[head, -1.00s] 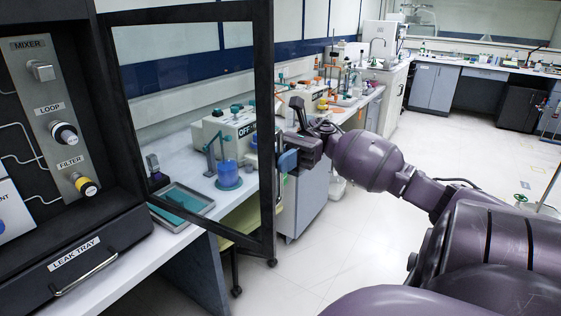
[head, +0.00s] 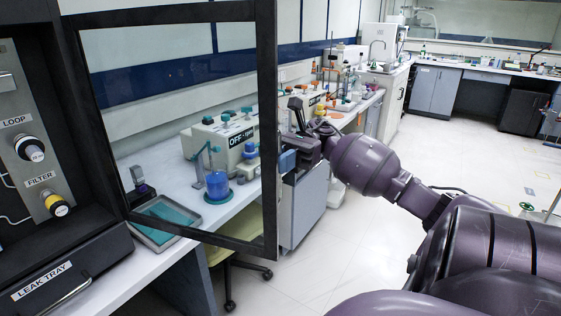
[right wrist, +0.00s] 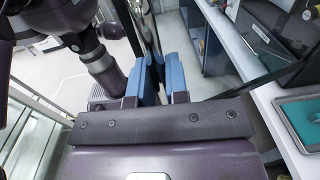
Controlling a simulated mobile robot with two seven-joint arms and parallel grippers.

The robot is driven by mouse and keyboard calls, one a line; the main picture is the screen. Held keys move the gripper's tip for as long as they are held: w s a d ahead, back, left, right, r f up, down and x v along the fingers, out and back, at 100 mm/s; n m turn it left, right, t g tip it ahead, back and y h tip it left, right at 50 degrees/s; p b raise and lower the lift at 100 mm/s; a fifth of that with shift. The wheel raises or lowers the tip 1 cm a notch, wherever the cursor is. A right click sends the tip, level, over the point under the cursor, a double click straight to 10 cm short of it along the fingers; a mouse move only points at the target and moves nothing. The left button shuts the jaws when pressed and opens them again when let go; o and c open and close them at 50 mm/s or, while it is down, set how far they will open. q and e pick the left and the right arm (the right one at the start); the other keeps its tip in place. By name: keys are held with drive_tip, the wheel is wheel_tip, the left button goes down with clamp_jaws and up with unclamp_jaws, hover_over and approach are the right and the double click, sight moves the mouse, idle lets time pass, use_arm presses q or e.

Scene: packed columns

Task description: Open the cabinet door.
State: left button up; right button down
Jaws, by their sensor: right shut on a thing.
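The cabinet door (head: 267,120) is a black frame around a clear pane. It stands swung out from the dark cabinet (head: 85,248) on the left, over the bench edge. My right gripper (head: 287,158) is at the door's free outer edge. In the right wrist view its blue fingers (right wrist: 156,80) are shut on a shiny upright handle (right wrist: 147,28) next to the door's dark edge. The fingers hide part of the handle. My left gripper is in neither view.
A tray (head: 163,233), a blue container (head: 218,187) and a white device (head: 225,135) stand on the bench behind the door. A stool (head: 248,262) is under the bench.

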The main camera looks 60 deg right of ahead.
idle(0.4)
drive_tip(key=c, duration=1.5)
unclamp_jaws()
drive_tip(key=o, duration=0.4)
drive_tip(key=shift+w+a, duration=0.1)
drive_tip(key=shift+w, duration=0.05)
drive_tip(key=shift+c, duration=0.2)
drive_tip(key=d+b, duration=0.1)
drive_tip(key=d, duration=1)
drive_tip(key=shift+b, duration=0.35)
